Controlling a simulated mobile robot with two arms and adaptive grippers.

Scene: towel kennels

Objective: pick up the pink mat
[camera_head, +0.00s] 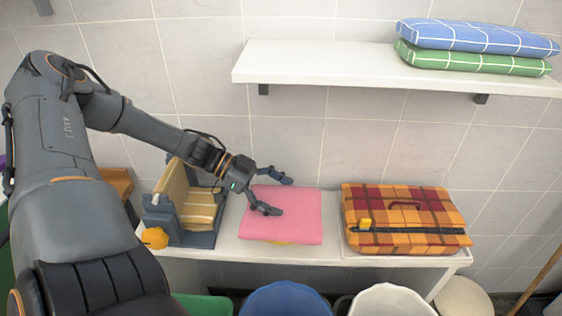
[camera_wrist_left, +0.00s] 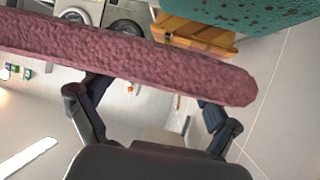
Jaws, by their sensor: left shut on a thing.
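The pink mat (camera_head: 300,222) is a thick folded rectangle at the middle of the white bench in the head view. Its textured edge also spans the left wrist view (camera_wrist_left: 130,58), in front of the fingers. My left gripper (camera_head: 283,197) is at the mat, reaching in from the left, with its two fingers spread wide and shut on it. The finger ends are partly hidden by the mat in the wrist view. I cannot tell whether the mat is clear of the bench. My right gripper is not in view.
A grey and tan box-like holder (camera_head: 187,207) stands left of the mat, and a plaid case (camera_head: 405,240) lies to the right. A wall shelf (camera_head: 320,62) above holds a blue cushion (camera_head: 475,38) and a green cushion (camera_head: 470,60). Blue (camera_head: 285,300) and white (camera_head: 390,302) bins stand in front.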

